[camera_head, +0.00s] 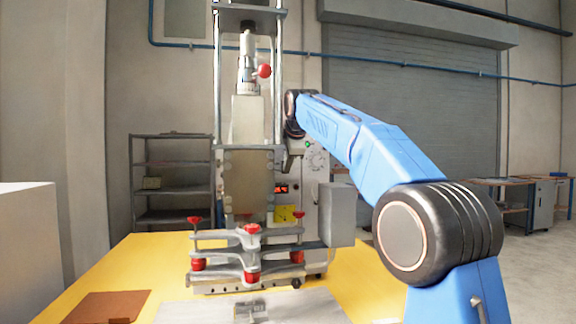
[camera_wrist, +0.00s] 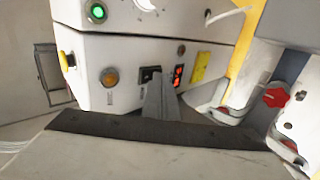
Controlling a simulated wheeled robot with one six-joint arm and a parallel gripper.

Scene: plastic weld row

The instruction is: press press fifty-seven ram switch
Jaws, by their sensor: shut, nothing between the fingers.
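The press (camera_head: 248,150) stands on the yellow table, and its control panel fills the upper part of the wrist view (camera_wrist: 135,50). A small black switch (camera_wrist: 146,73) sits on the panel between an amber button (camera_wrist: 109,77) and red lit displays (camera_wrist: 179,75). I cannot read its label to confirm that it is the ram switch. My gripper (camera_wrist: 156,82) is shut and empty, its grey fingertips pointing at the panel and overlapping the right side of the black switch. I cannot tell whether they touch it. In the head view I cannot make out the fingers.
A yellow label (camera_wrist: 200,66) lies right of the displays. Red knobs (camera_wrist: 276,95) on the press fixture stand at the right. A brown sheet (camera_head: 108,306) lies on the table.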

